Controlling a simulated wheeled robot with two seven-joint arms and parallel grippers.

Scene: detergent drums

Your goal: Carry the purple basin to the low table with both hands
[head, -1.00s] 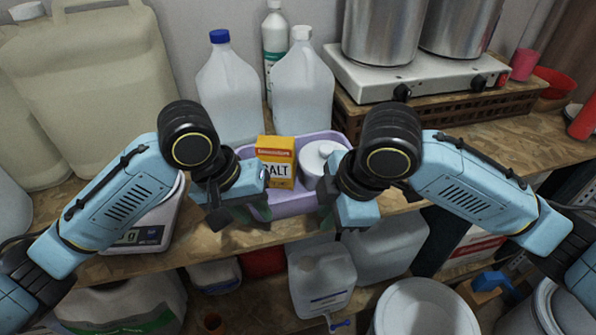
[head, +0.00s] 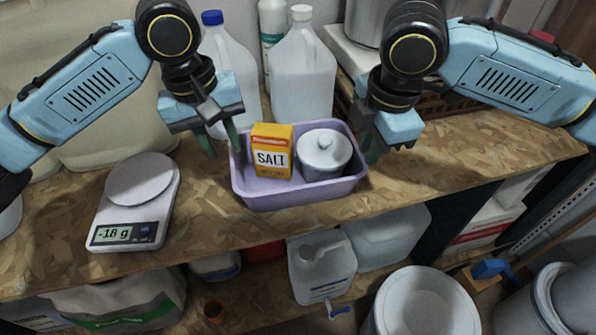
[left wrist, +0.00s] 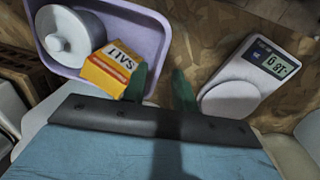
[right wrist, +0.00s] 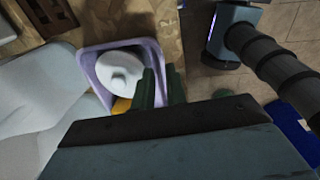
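The purple basin (head: 300,195) stands on the chipboard worktop, holding an orange salt box (head: 272,152) and a white lidded pot (head: 324,152). The basin also shows in the left wrist view (left wrist: 150,33) and the right wrist view (right wrist: 92,65). My left gripper (head: 221,146) is open, with green fingers apart at the basin's left end. My right gripper (head: 372,150) is open at the basin's right end, its fingers pointing down near the rim. I cannot tell whether either pair straddles the rim. I cannot make out the low table.
A scale (head: 140,195) reading -18 g stands left of the basin. Clear jugs (head: 303,75) stand close behind it. A steel pot on a hotplate (head: 350,55) is behind right. The worktop right of the basin (head: 460,155) is clear. Containers fill the shelf below.

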